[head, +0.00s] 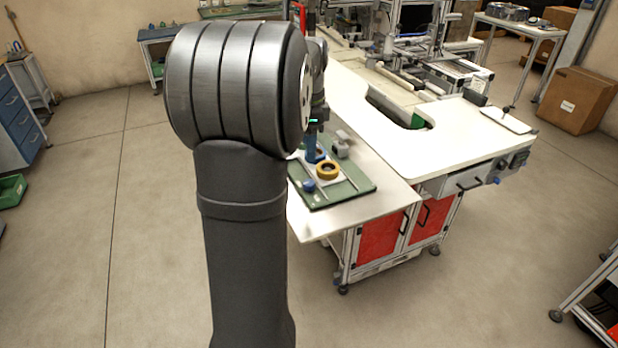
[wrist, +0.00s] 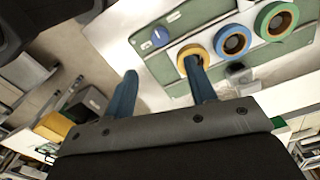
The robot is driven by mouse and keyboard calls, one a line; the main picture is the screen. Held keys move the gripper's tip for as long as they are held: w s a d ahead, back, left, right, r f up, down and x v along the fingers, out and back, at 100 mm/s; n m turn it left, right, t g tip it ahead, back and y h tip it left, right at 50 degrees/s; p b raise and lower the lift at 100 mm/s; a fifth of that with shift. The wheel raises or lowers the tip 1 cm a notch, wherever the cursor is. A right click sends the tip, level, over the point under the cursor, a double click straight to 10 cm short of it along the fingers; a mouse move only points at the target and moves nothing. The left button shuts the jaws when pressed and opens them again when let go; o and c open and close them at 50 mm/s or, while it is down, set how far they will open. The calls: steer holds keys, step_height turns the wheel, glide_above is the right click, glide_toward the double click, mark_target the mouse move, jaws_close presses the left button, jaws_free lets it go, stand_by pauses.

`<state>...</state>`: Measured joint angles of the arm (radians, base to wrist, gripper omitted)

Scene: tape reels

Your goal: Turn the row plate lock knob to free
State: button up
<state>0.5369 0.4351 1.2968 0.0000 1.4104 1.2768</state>
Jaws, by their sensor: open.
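The blue knob (wrist: 160,37) sits on the green board (wrist: 202,18) in the wrist view; I take it to be the lock knob. It also shows in the head view (head: 308,186), near the board's front left. Its pointer setting is too small to read. A yellow reel (wrist: 188,52) lies beside it, partly behind one fingertip in the wrist view. My gripper (wrist: 160,68) is open, its two blue fingers apart with nothing between them. It appears above the board, apart from the knob. In the head view my arm hides part of the board's left side.
The white worktop (head: 460,136) to the right is largely clear.

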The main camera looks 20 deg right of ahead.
mark_target(309, 182)
step_height(309, 182, down, 11)
steer(key=shift+f, duration=0.15)
steer(key=c, duration=1)
